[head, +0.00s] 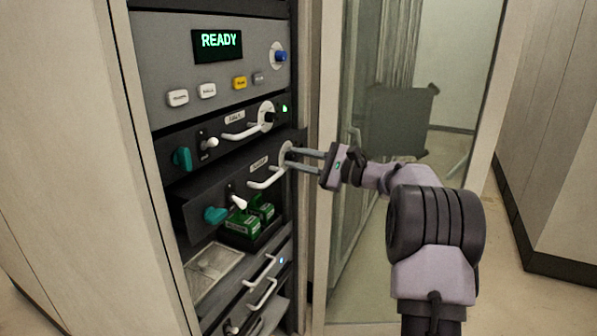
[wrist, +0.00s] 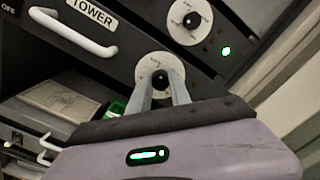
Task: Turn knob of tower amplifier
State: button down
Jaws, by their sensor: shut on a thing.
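The tower amplifier (head: 225,190) is the dark lower unit in the rack. Its front carries a teal knob (head: 215,215), a white lever (head: 238,203), a white handle (head: 266,180) and, at the right, a round white dial (head: 286,150). The "TOWER" label (wrist: 91,11) and the dial (wrist: 148,66) also show in the wrist view. My gripper (head: 289,158) reaches in from the right. Its two fingers are shut on the small black knob (wrist: 160,78) at the dial's centre. The fingers partly hide the knob and dial.
Above is a similar amplifier with its own dial (head: 267,115) and a lit green lamp (head: 284,108). A panel reading "READY" (head: 221,41) is at the top. Green boxes (head: 242,224) sit below. A glass door (head: 350,230) stands open at the right, behind my arm.

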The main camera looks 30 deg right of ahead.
jog(key=n+b, duration=0.2)
jog(key=n, duration=0.1)
jog(key=n+b, duration=0.1)
jog(key=b, duration=0.1)
jog(key=shift+f+n, duration=0.25)
jog(key=shift+n, duration=0.15)
jog(key=n+b, duration=0.1)
jog(key=n, duration=0.3)
jog(key=shift+r+n+y, duration=0.15)
jog(key=shift+n+y, duration=0.15)
jog(key=n, duration=0.6)
jog(key=shift+g, duration=0.3)
jog(key=shift+n, duration=2.8)
jog(key=c, duration=1.2)
grip_release()
